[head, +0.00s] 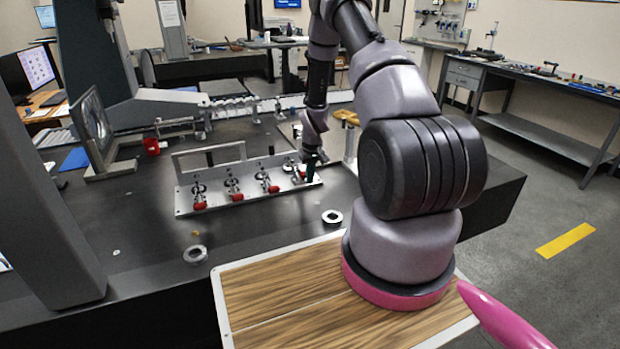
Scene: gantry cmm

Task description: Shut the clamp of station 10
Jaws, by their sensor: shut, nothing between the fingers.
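A metal fixture plate (240,203) lies on the dark table and carries a row of several small toggle clamps. Three clamps with red grips show clearly: the left one (198,190), the middle one (233,185) and the right one (268,180). A further clamp (291,166) at the plate's right end is partly hidden by my gripper. No station number is readable, so I cannot tell which clamp is station 10. My gripper (311,172) is shut and empty, pointing down at the plate's right end, close to that clamp. I cannot tell if they touch.
A raised metal bar (208,152) stands behind the clamps. Two metal rings, one (195,254) at left and one (332,216) at right, lie in front of the plate. A red cylinder (151,147) and a framed panel (93,127) stand left. The table's front left is mostly clear.

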